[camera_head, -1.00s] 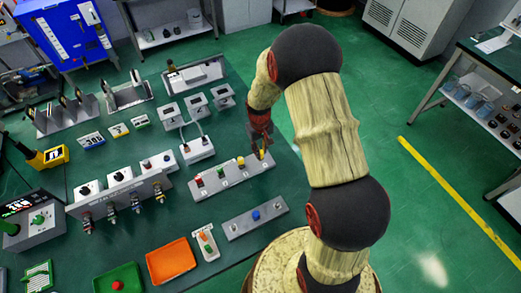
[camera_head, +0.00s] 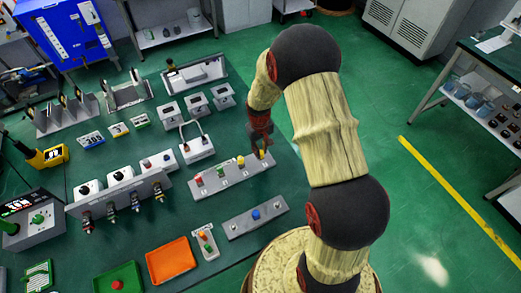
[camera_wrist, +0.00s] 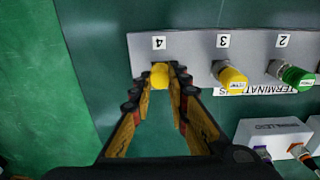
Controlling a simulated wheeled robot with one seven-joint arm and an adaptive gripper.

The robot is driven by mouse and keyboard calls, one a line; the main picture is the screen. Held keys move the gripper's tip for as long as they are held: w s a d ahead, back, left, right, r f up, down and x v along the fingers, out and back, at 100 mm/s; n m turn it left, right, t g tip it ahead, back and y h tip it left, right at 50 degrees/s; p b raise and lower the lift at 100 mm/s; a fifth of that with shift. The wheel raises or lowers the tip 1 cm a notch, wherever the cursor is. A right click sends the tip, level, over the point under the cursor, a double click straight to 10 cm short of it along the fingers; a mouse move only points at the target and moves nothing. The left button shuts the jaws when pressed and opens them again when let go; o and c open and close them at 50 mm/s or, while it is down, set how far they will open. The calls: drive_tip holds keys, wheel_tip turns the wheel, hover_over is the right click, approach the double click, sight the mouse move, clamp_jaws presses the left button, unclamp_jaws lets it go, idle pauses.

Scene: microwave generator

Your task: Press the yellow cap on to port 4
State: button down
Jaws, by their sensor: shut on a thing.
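The grey termination strip (camera_head: 230,177) lies on the green bench, with numbered labels. In the wrist view the label 4 (camera_wrist: 159,43) sits just above a yellow cap (camera_wrist: 160,80). My gripper (camera_wrist: 161,76) is shut on this cap, one finger on each side. The cap is at port 4, in line with the other ports; the port itself is hidden, so I cannot tell how far on the cap is. Another yellow cap (camera_wrist: 232,79) is at port 3 and a green cap (camera_wrist: 297,78) at port 2. In the head view my gripper (camera_head: 262,148) is at the strip's right end.
A second grey strip with a blue cap (camera_head: 256,214) lies nearer on the bench. An orange tray (camera_head: 171,261) and a green tray (camera_head: 108,281) are at the front. The bench's right edge is close to my gripper.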

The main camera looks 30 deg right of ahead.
drive_tip(key=shift+f, duration=0.15)
drive_tip(key=c, duration=1.6)
unclamp_jaws()
drive_tip(key=shift+c, duration=0.2)
wheel_tip(320, 180, up, 12)
drive_tip(key=shift+a, duration=0.15)
drive_tip(key=s+a+r+t, duration=0.2)
drive_tip(key=s+a+r, duration=0.3)
drive_tip(key=s+r, duration=0.6)
drive_tip(key=s+a+r+t, duration=0.3)
drive_tip(key=s+a+r, duration=0.2)
drive_tip(key=s+r, duration=0.7)
drive_tip(key=shift+s+a+r+t+b, duration=0.15)
drive_tip(key=shift+s+r+t+b, duration=0.15)
drive_tip(key=shift+r+b, duration=0.25)
